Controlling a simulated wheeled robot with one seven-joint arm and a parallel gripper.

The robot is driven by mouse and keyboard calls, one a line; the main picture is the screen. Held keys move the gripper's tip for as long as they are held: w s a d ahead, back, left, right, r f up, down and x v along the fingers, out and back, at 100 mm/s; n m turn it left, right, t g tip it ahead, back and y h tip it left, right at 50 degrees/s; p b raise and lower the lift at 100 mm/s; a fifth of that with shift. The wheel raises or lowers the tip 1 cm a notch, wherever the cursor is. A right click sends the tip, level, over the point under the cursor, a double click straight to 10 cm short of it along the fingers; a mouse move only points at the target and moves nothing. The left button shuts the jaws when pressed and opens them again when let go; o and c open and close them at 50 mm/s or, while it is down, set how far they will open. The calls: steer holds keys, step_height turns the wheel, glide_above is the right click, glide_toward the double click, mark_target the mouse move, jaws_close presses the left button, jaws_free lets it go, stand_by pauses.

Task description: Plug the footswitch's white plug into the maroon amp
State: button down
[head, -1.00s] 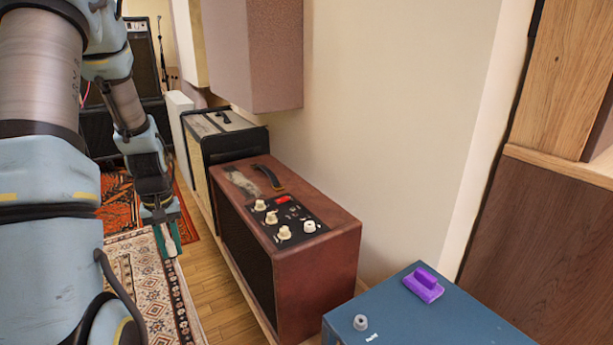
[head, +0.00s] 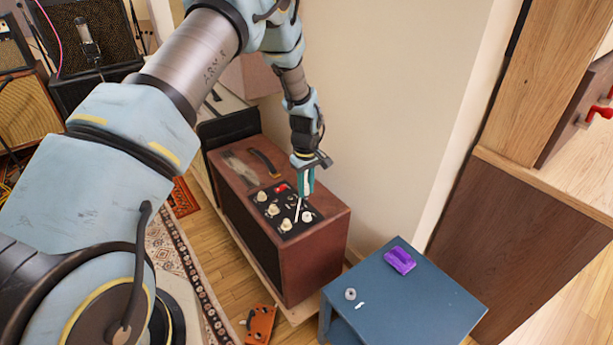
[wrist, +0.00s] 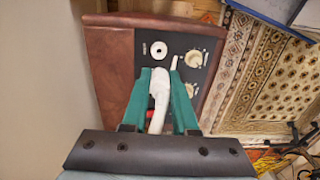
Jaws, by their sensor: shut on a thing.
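The maroon amp (head: 322,230) stands by the wall, with knobs and a white-ringed socket (head: 308,216) on its black top panel. My gripper (head: 305,190) is above that panel, pointing down. In the wrist view its green fingers are shut on the white plug (wrist: 160,88). The white-ringed socket (wrist: 158,50) shows just beyond the plug, its dark hole bare, so plug and socket look apart. A thin white piece shows beside the fingers; I cannot tell what it belongs to. An orange box (head: 260,324), perhaps the footswitch, lies on the floor. I cannot trace its cable.
A low blue cabinet (head: 420,300) stands right of the amp, with a purple block (head: 400,261) and a small grey ring (head: 350,294) on top. The wall is close behind the amp. Another amp stands beyond it. A patterned rug (head: 170,250) lies at left.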

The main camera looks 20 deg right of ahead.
steer(key=shift+s+d+f, duration=0.1)
steer(key=shift+d+f, duration=0.05)
steer(key=shift+f, duration=0.15)
steer(key=shift+f+b, duration=1.5)
steer(key=shift+f, duration=0.75)
steer(key=shift+f+b, duration=1.25)
steer(key=shift+f, duration=0.45)
stand_by(0.4)
steer(key=c, duration=0.6)
jaws_free()
step_height(320, 180, up, 11)
steer(key=shift+s+f+b, duration=0.1)
steer(key=shift+b, duration=0.45)
